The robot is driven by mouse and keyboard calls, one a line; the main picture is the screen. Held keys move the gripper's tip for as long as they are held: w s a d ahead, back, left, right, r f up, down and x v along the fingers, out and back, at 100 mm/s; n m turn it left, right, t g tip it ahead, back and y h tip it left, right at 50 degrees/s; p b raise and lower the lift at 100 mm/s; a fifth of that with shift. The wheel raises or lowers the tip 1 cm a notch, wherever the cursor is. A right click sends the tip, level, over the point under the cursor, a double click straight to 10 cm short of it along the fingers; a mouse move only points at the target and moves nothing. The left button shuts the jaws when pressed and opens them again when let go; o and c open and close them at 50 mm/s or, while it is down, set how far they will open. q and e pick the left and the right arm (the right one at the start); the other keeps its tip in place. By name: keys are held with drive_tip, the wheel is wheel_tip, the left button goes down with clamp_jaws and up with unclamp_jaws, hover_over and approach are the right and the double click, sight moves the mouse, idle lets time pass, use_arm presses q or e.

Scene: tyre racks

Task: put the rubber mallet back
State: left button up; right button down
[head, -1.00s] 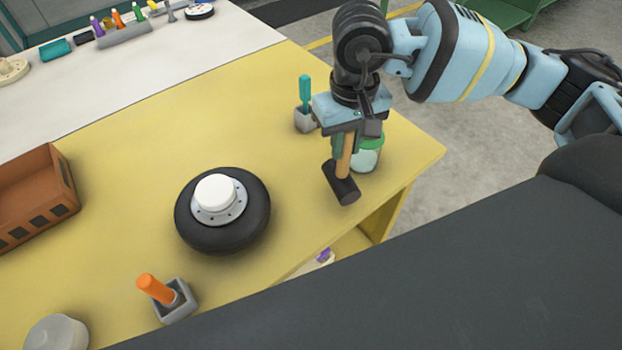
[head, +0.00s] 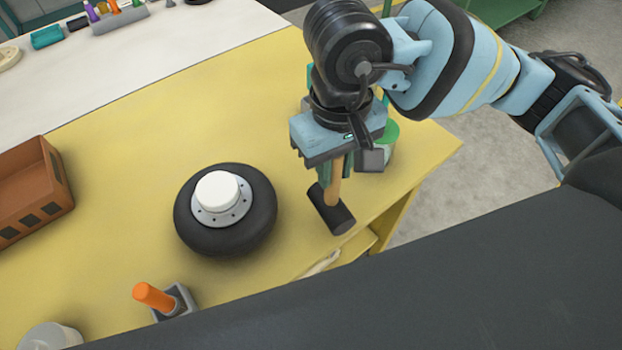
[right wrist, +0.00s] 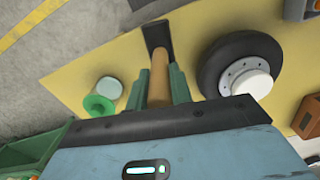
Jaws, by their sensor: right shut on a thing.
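The rubber mallet has a black head (head: 331,210) and a light wooden handle. My right gripper (head: 334,178) is shut on the handle and holds the mallet head-down over the yellow table, right of the tyre. In the right wrist view the mallet handle (right wrist: 159,80) stands between the two green fingers (right wrist: 158,90), with the black head beyond them. I cannot tell whether the head touches the table. A grey holder (head: 178,300) with an orange handle in it stands at the table's front edge. My left gripper is not in view.
A black tyre with a white hub (head: 226,212) lies left of the mallet. A green-lidded jar (head: 388,138) stands close behind my right gripper. An orange-brown crate (head: 35,190) is at the left, a pale round container (head: 50,337) at the front left. The table between crate and tyre is clear.

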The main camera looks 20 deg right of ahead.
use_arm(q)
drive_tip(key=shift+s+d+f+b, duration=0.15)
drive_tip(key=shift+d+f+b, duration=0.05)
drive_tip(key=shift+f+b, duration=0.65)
use_arm(e)
drive_tip(key=s+a+n, duration=0.2)
drive_tip(key=s+a, duration=0.2)
drive_tip(key=s, duration=0.1)
drive_tip(key=shift+a+r, duration=0.25)
drive_tip(key=shift+r, duration=0.15)
use_arm(q)
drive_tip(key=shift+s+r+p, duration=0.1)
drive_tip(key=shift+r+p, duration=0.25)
drive_tip(key=shift+p, duration=0.25)
use_arm(e)
drive_tip(key=w+d, duration=0.2)
drive_tip(key=w, duration=0.5)
drive_tip(key=w+d+f, duration=0.1)
drive_tip(key=w+d, duration=0.1)
drive_tip(key=w, duration=0.5)
drive_tip(key=shift+w+d+f, duration=0.15)
drive_tip(key=shift+d+f, duration=0.05)
drive_tip(key=shift+d, duration=0.05)
